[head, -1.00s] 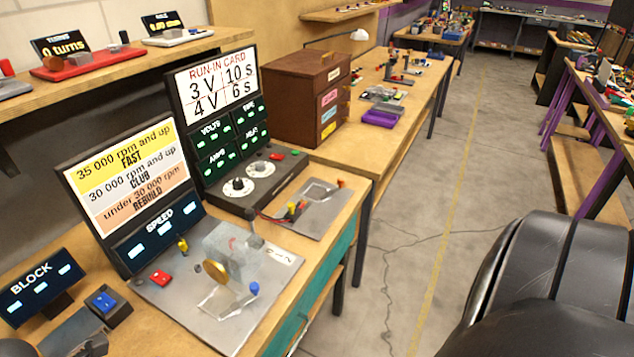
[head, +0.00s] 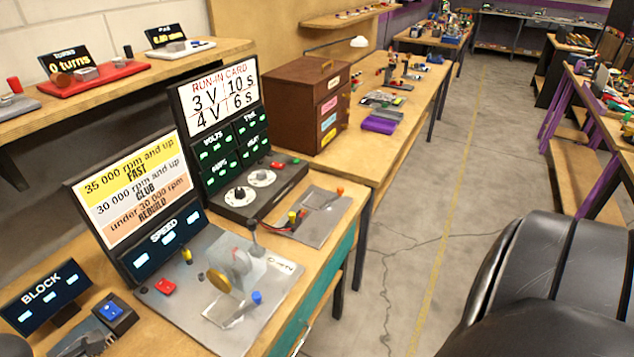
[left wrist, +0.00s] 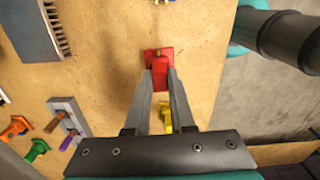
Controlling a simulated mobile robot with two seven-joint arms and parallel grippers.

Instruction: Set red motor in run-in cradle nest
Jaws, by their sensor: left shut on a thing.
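In the left wrist view, the red motor (left wrist: 159,63) is between the fingertips of my left gripper (left wrist: 160,76), which is shut on it. Wooden tabletop shows behind it; I cannot tell whether it touches the wood. In the head view, a grey plate (head: 340,223) beside the run-in panel (head: 222,100) carries a pale frame (head: 322,197) that looks like the run-in cradle, with red and yellow posts near it. Its nest is too small to make out. The red motor cannot be made out in the head view. My right gripper is not in view.
A speed board (head: 140,200) and a plate with a clear cover (head: 240,268) stand nearer on the bench. A drawer cabinet (head: 290,100) stands beyond the run-in panel. In the wrist view, a yellow part (left wrist: 167,117) and a grey rack (left wrist: 68,120) lie near the gripper.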

